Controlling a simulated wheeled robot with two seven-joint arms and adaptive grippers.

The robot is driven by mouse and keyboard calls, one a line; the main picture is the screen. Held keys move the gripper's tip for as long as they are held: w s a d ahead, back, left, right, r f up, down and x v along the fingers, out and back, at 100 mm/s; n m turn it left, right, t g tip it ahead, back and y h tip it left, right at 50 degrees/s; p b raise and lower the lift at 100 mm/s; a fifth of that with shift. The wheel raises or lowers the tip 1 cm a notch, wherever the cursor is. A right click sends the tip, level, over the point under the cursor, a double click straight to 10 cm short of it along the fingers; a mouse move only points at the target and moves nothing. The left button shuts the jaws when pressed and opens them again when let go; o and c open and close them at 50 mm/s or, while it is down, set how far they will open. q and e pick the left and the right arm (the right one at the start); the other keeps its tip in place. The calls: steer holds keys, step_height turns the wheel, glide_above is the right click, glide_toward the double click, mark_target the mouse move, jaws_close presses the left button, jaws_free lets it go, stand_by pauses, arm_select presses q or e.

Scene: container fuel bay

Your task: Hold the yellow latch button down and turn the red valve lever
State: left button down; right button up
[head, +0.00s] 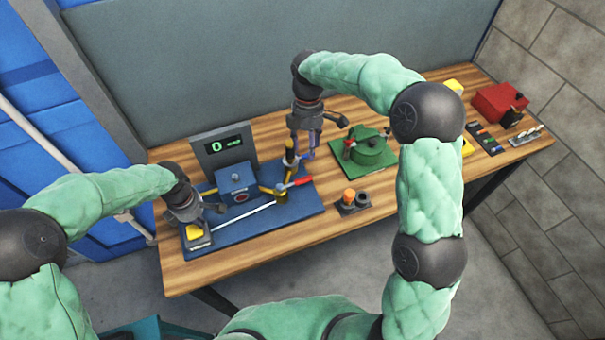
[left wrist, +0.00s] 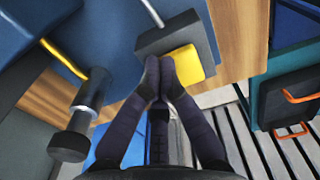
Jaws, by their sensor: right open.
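The yellow latch button (head: 194,232) sits on a dark block at the left front of the blue board (head: 262,226). It also shows in the left wrist view (left wrist: 188,62). My left gripper (left wrist: 159,72) has its fingertips together at the button's edge; I cannot tell whether they press it. The red valve lever (head: 300,182) sticks out to the right at the foot of an upright post with a brass-coloured top (head: 289,150). My right gripper (head: 307,146) is open and points down beside the post, its fingers right of the post top and above the lever.
A grey panel with a green display (head: 224,144) stands behind a blue box (head: 237,181). A green round device (head: 368,150) and an orange-topped part (head: 349,196) are to the right. A red box (head: 499,103) stands at the far right.

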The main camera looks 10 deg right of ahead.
mark_target(295, 183)
steer(key=shift+w+a+f+n+h, duration=0.1)
steer(key=shift+a+n+h, duration=0.1)
steer(key=shift+a+n, duration=0.35)
steer(key=shift+w+a+f+n+h, duration=0.1)
steer(key=shift+a+n+h, duration=0.2)
steer(key=shift+a, duration=0.35)
steer(key=x, duration=1.2)
steer(key=shift+w+a, duration=0.1)
steer(key=shift+c, duration=0.3)
jaws_close()
